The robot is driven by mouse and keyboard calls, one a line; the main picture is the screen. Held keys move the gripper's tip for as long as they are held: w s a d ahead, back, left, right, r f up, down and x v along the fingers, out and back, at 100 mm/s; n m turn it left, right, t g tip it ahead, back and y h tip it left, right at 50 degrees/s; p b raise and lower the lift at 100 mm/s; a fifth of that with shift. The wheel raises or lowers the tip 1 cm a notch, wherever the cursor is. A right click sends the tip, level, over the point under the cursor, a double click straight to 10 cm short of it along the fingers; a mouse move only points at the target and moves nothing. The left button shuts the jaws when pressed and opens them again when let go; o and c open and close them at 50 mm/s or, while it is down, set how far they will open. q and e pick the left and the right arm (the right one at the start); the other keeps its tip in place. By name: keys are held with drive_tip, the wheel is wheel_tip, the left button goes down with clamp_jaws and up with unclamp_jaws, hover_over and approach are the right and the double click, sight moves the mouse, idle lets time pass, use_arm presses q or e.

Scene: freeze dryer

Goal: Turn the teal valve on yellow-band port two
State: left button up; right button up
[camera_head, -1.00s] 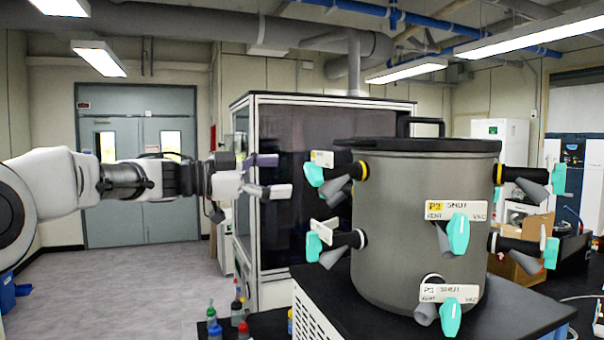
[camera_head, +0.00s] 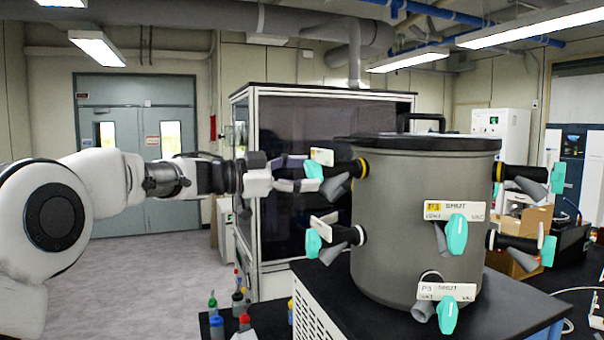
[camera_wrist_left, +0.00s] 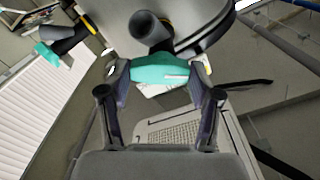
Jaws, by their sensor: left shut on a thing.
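A grey drum chamber (camera_head: 400,235) with a black lid carries several ports with teal valve handles. The upper left port has a yellow band (camera_head: 361,168) and a teal valve handle (camera_head: 314,171) beside a small white label plate (camera_head: 322,156), unreadable from here. My left gripper (camera_head: 306,173) reaches it from the left and is shut on this handle. In the left wrist view, the teal handle (camera_wrist_left: 165,72) lies between the two fingers, in front of the dark port stub (camera_wrist_left: 153,32). My right gripper is not in view.
Below it is another teal valve (camera_head: 313,241). The front has an upper teal valve (camera_head: 457,234) and a lower one (camera_head: 447,314); two more are on the right. Small bottles (camera_head: 240,300) stand at lower left. A glass-fronted cabinet (camera_head: 300,130) stands behind.

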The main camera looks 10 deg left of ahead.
use_arm(q)
drive_tip(key=m+b, duration=0.1)
drive_tip(key=m, duration=0.4)
drive_tip(key=shift+b, duration=0.4)
drive_tip(key=m+b, duration=0.2)
drive_tip(key=m, duration=0.4)
drive_tip(key=shift+w, duration=0.1)
drive_tip(key=shift+m, duration=0.4)
drive_tip(key=o, duration=1.1)
drive_tip(key=shift+o, duration=0.2)
drive_tip(key=shift+d, duration=0.1)
